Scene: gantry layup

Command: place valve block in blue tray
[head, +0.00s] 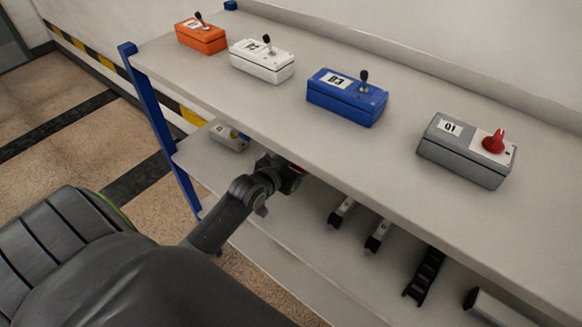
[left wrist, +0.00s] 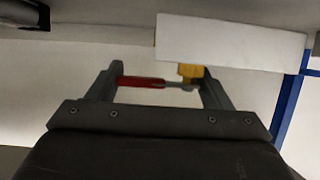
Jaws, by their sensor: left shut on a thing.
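My left gripper (head: 290,178) is at the lower shelf, under the top shelf's front edge. In the left wrist view its two fingers (left wrist: 162,86) are shut on a piece with a red bar, a short grey rod and a yellow block at the right finger. I take this to be the valve block (left wrist: 141,82). In the head view only a bit of red shows at the gripper, and the rest is hidden. No blue tray is in view. My right gripper is not in view.
The top shelf (head: 330,130) carries orange (head: 202,37), white (head: 262,63), blue (head: 346,98) and grey (head: 466,152) control boxes. On the lower shelf stand a pale box (head: 229,137), dark-ended bars (head: 378,236) and a black ladder-like strip (head: 424,277). A blue post (head: 152,115) is at left.

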